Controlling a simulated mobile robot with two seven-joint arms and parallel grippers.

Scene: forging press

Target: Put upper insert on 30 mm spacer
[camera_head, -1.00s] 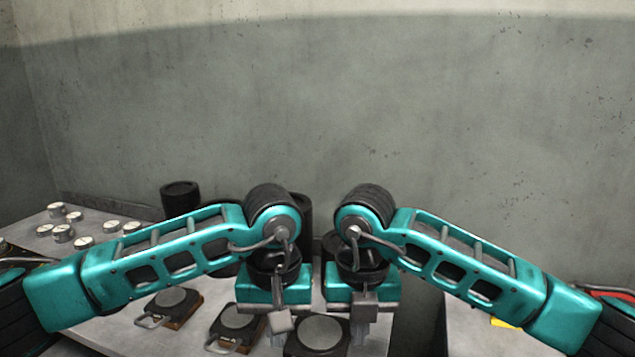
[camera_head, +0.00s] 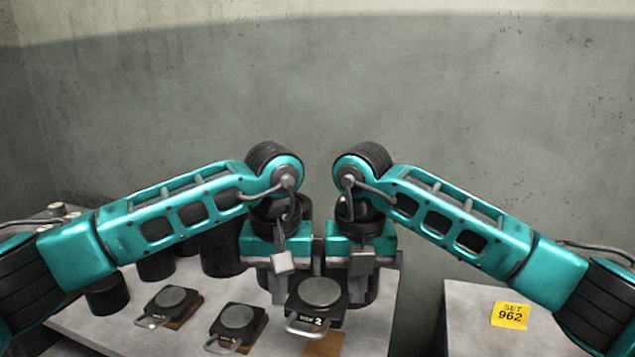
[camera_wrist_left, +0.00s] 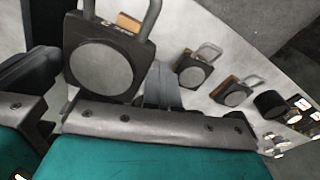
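A black insert (camera_head: 318,297) with a round grey top, a front loop handle and a "2" marking hangs between my two grippers. It is level and raised above a bare wooden pad (camera_head: 322,345). My left gripper (camera_head: 276,290) is at its left side and my right gripper (camera_head: 358,287) at its right side; both seem shut on it, though the contact is partly hidden. In the left wrist view the insert (camera_wrist_left: 100,70) lies close beside the left fingers (camera_wrist_left: 165,85). I cannot tell which thing is the 30 mm spacer.
Two similar inserts (camera_head: 172,300) (camera_head: 238,318) rest on wooden pads to the left. Black cylinders (camera_head: 105,295) (camera_head: 220,252) stand behind them. Small silver pieces (camera_wrist_left: 278,140) lie farther off. Across a gap at right, a table (camera_head: 465,310) carries a yellow "SET 962" sign (camera_head: 511,315).

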